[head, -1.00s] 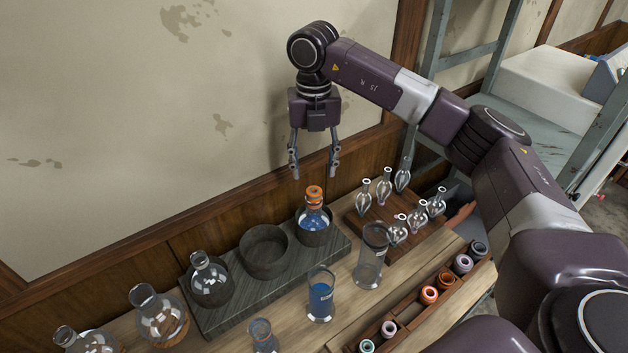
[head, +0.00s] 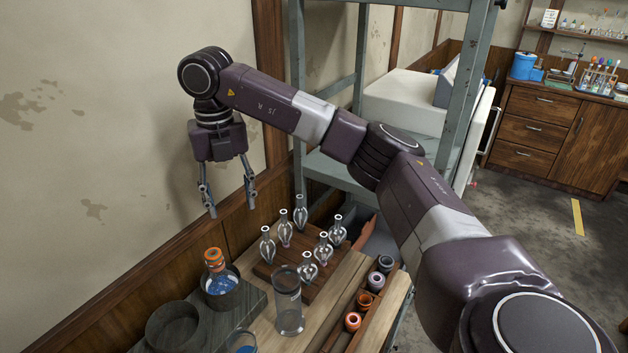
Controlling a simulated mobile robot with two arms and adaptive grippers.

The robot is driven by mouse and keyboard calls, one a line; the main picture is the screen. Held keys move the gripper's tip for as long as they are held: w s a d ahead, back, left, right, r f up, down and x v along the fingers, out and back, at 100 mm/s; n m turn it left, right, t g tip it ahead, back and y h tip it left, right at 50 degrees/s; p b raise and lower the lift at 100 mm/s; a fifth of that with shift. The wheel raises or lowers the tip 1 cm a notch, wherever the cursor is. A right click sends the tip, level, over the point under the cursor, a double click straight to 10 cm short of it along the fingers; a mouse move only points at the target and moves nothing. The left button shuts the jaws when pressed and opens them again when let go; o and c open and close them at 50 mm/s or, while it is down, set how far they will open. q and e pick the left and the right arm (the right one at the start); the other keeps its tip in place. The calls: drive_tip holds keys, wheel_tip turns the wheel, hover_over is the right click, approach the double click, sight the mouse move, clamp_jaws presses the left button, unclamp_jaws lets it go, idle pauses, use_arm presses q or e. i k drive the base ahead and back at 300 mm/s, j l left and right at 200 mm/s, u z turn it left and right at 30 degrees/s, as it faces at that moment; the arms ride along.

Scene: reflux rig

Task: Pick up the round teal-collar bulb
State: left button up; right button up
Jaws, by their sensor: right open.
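Several small clear glass bulbs stand upright in two rows on a dark wooden rack (head: 262,272) in the head view. The back row includes a left bulb (head: 266,249), a middle bulb (head: 284,234) and a right bulb (head: 301,214). The front row includes a left bulb (head: 308,269), a middle bulb (head: 323,251) and a right bulb (head: 337,234). Their collars are too small for me to tell which is teal. My right gripper (head: 230,210) points down, open and empty, left of the bulbs and apart from them. My left gripper is out of view.
An orange-topped flask of blue liquid (head: 214,259) sits in a dark holder just below my right gripper. An empty dark ring holder (head: 172,325) is left of it. A tall glass beaker (head: 288,305) stands before the rack. A wooden tray (head: 338,335) holds coloured collars.

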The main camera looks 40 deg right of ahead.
sight(309, 271)
drive_tip(key=z, duration=1.3)
